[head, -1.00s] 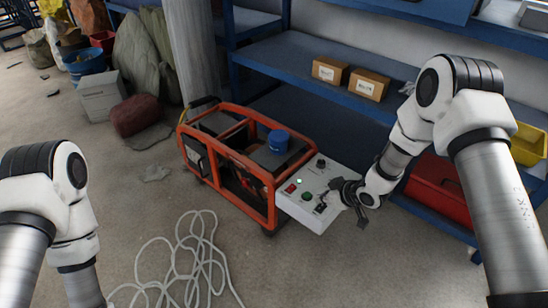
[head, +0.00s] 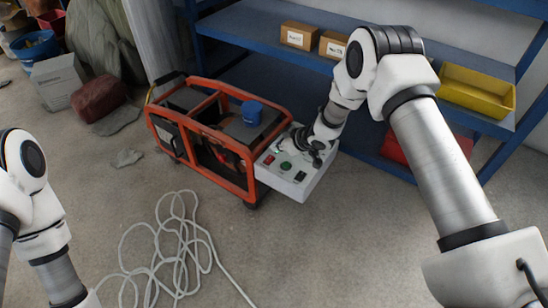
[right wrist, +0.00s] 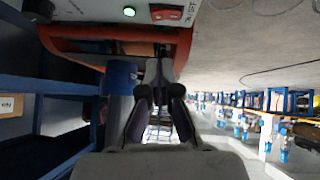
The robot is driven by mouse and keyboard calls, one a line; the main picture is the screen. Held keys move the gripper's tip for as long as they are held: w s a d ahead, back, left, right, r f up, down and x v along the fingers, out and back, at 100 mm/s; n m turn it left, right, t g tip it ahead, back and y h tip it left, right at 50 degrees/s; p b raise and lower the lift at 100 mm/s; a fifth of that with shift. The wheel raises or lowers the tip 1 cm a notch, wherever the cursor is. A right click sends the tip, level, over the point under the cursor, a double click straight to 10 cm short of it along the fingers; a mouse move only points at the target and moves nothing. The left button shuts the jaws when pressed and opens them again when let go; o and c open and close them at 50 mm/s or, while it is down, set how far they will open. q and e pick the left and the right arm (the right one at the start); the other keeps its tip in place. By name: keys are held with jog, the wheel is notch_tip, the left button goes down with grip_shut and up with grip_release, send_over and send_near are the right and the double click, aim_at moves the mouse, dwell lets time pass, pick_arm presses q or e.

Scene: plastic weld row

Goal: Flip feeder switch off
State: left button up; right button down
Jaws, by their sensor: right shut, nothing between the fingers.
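The orange-framed machine (head: 232,185) stands on the floor with a pale control panel (head: 277,180) at its right end. The panel carries a red switch (head: 269,159), a green button (head: 286,166) and a black switch (head: 300,176); their labels are too small to read. In the right wrist view the red switch (right wrist: 165,13) and a lit green lamp (right wrist: 129,11) show at the top edge. My right gripper (head: 308,147) is shut and empty, over the panel's far part, which it partly hides. Contact cannot be told. My left gripper is out of view.
A blue shelf (head: 250,47) with cartons (head: 298,36) and a yellow bin (head: 475,92) is behind. A white cable (head: 165,245) lies coiled on the floor in front.

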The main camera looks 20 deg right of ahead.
aim_at(266, 159)
jog(key=f, duration=0.1)
jog(key=w+f+b, duration=0.1)
jog(key=f, duration=0.2)
jog(key=shift+w+a+f+b, duration=0.35)
jog(key=shift+f, duration=0.05)
jog(key=shift+w+f, duration=0.1)
jog(key=shift+f, duration=0.45)
jog(key=shift+d+f, duration=0.1)
jog(key=shift+f, duration=0.05)
jog(key=shift+s+a+p, duration=0.3)
jog(key=shift+s+a, duration=0.2)
jog(key=shift+a, duration=0.15)
